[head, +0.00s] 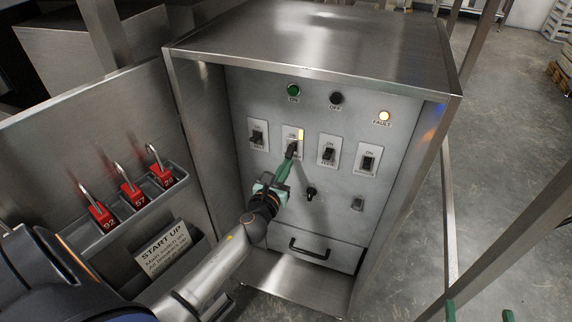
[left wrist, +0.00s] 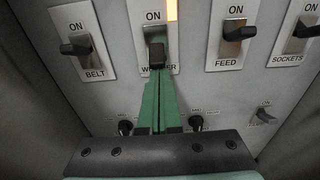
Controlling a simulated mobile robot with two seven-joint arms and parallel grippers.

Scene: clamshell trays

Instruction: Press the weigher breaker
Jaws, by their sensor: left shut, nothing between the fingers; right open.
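The weigher breaker (head: 292,134) is a black lever on a white plate, second from left in the row on the grey panel. In the left wrist view the weigher breaker (left wrist: 155,35) has its black knob low, below the ON mark, and its label is partly hidden by my fingers. An orange-lit strip (left wrist: 171,9) shows at the plate's upper right. My left gripper (head: 289,156) is shut and empty, its green fingertips (left wrist: 158,76) right at the lever's knob; I cannot tell whether they touch. My right gripper (head: 479,313) is open and empty at the bottom edge.
The belt (left wrist: 77,46), feed (left wrist: 234,33) and sockets (left wrist: 308,27) breakers flank it. Above are a green ON button (head: 293,90), a dark OFF button (head: 336,98) and a lit fault lamp (head: 384,116). Red padlocks (head: 135,197) hang on the open door at left.

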